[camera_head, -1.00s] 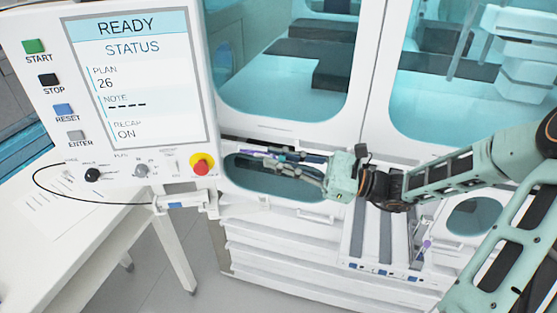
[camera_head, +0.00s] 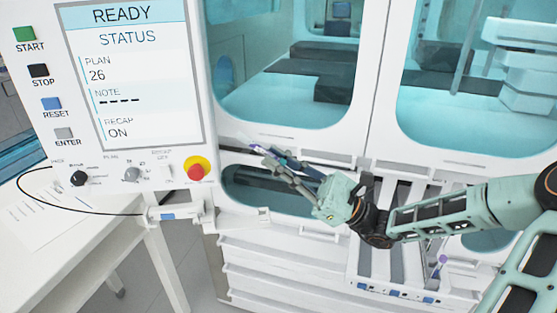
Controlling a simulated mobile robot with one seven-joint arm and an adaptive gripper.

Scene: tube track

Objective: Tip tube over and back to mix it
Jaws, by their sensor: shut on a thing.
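My gripper (camera_head: 270,157) is in the middle of the view, reaching left in front of the white machine. Its fingers are shut on a small tube (camera_head: 258,148) with a purple part, at the fingertips. The tube lies close to level, and the fingers hide much of it. Another purple-capped tube (camera_head: 443,260) stands at the track on the lower right.
A control panel (camera_head: 130,80) reading READY fills the left side. The white track rack (camera_head: 395,288) is below my arm. A white table (camera_head: 75,235) with papers is at lower left. The machine's windowed doors (camera_head: 290,70) stand behind.

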